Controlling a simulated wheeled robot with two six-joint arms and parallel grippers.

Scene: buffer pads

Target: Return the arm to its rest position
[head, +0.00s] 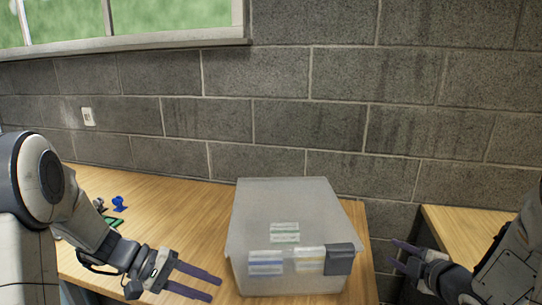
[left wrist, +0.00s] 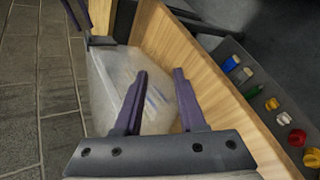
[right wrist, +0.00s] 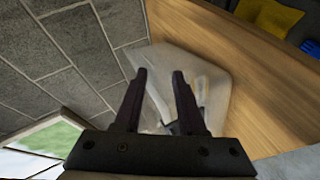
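My left gripper (head: 197,283) is open and empty above the front of the wooden table, left of the clear plastic bin. It also shows open in the left wrist view (left wrist: 161,88). My right gripper (head: 402,256) is open and empty over the gap right of the table. It shows open in the right wrist view (right wrist: 160,82). The bin (head: 290,205) stands on the table between the grippers, apart from both. Pale packets (head: 285,232) with labels and a dark grey block (head: 340,259) show at its near side.
Small blue and green items (head: 118,204) lie at the left of the wooden table (head: 180,215), partly behind my left arm. A second table (head: 465,232) stands at the right across a gap. A block wall (head: 300,125) closes off the back. In the left wrist view, a grey rack (left wrist: 262,95) holds several coloured items.

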